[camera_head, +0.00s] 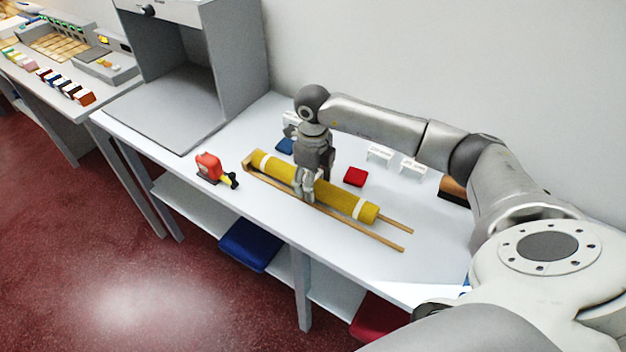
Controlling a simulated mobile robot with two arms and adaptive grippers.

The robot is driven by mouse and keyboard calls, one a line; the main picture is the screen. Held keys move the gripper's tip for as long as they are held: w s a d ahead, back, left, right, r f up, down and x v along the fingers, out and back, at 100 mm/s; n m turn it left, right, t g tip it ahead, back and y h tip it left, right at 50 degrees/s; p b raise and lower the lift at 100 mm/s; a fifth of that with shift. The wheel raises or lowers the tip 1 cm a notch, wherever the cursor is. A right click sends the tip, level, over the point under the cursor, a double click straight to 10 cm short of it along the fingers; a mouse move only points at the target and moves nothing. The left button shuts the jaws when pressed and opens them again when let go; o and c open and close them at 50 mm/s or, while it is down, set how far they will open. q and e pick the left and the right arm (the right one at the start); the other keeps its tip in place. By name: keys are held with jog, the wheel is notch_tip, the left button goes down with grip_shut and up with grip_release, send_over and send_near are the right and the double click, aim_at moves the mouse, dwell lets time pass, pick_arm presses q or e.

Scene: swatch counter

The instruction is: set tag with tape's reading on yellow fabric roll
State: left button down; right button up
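The yellow fabric roll (335,196) lies on a wooden rack (372,235) on the white table, with pale bands near its ends. A red tape measure (208,165) with a yellow and black end stands left of the roll. White tent-shaped tags (379,154) and (413,166) stand behind the roll; their writing is too small to read. Another white piece (290,128) is partly hidden behind my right arm. My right gripper (304,194) points down at the roll's middle, covering part of it. Whether its fingers touch or hold anything cannot be told. My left gripper is out of view.
A red folded swatch (356,176) and a blue one (286,146) lie behind the roll. A grey open-fronted booth (237,60) stands at the table's left end. A brown-and-black item (453,190) lies beside my arm. The front-right tabletop is clear.

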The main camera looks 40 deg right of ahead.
jog(key=o, duration=0.5)
notch_tip(320, 180, up, 12)
dwell(0.5)
